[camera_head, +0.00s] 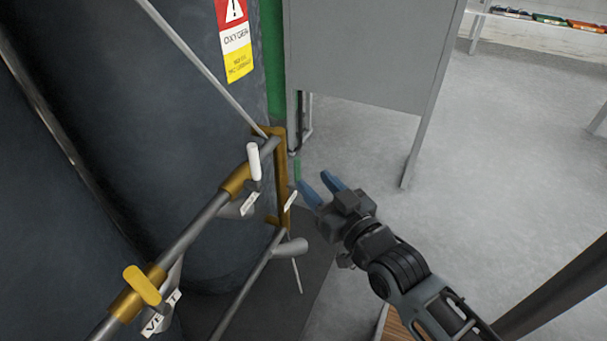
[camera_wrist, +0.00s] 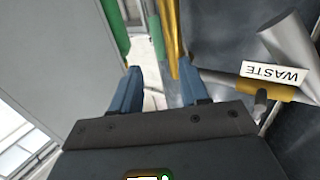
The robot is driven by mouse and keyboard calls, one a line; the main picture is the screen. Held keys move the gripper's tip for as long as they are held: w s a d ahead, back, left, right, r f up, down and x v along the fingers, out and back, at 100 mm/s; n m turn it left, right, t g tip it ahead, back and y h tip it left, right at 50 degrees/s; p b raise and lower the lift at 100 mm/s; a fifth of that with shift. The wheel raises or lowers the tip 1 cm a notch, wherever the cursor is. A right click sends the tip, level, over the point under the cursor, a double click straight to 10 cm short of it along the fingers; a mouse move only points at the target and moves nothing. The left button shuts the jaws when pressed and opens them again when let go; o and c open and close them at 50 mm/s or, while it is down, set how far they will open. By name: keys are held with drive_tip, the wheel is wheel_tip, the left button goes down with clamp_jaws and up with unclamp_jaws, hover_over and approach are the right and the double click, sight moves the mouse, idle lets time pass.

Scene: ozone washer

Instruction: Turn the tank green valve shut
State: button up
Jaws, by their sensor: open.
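The green valve handle (camera_head: 297,169) is a small upright green bar beside the brass-coloured post. My gripper (camera_head: 318,186) is open, with its blue fingers just to the right of and below the green handle in the head view. In the wrist view, the fingers (camera_wrist: 158,68) are apart with nothing held between them. A green upright bar (camera_wrist: 156,38), which looks like the same handle, shows beyond the gap between the fingertips. I cannot tell the exact depth between fingers and handle. The valve body behind the handle is mostly hidden.
A dark tank (camera_head: 190,100) with an oxygen warning label (camera_head: 235,38) fills the left. Pipes carry a white handle (camera_head: 254,162) and a yellow handle (camera_head: 142,285). A WASTE tag (camera_wrist: 273,73) hangs near my fingers. A grey cabinet (camera_head: 370,55) stands behind. Floor at right is clear.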

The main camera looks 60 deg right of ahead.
sight(299, 166)
drive_tip(key=shift+b+x, duration=0.6)
drive_tip(key=shift+x, duration=2.2)
drive_tip(key=shift+c, duration=0.3)
clamp_jaws()
